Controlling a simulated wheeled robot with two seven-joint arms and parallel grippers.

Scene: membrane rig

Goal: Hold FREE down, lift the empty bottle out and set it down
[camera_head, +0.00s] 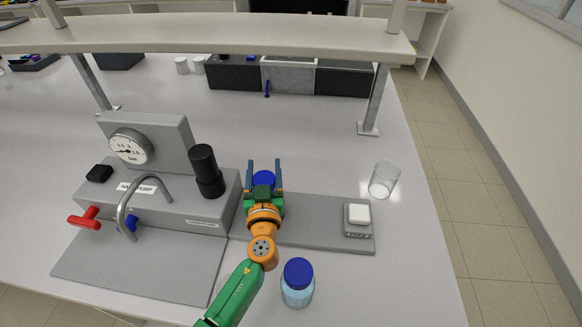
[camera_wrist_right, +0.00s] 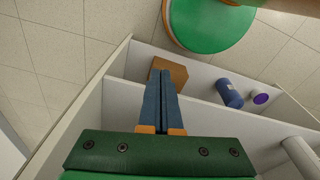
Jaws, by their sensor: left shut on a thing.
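My left gripper (camera_head: 264,174) is in the head view, with its two blue fingers on either side of a blue cap (camera_head: 263,180). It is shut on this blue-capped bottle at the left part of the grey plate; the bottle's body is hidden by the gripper. The FREE button (camera_head: 357,214) is a white square key in a grey housing, at the right end of the plate, with no gripper on it. My right gripper (camera_wrist_right: 165,75) shows in the right wrist view, its fingers together with nothing between them, away from the bench top.
An empty glass (camera_head: 384,180) stands right of the plate. A grey pump block (camera_head: 160,205) with gauge, black cylinder and red tap stands left. A shelf (camera_head: 200,34) crosses above the bench.

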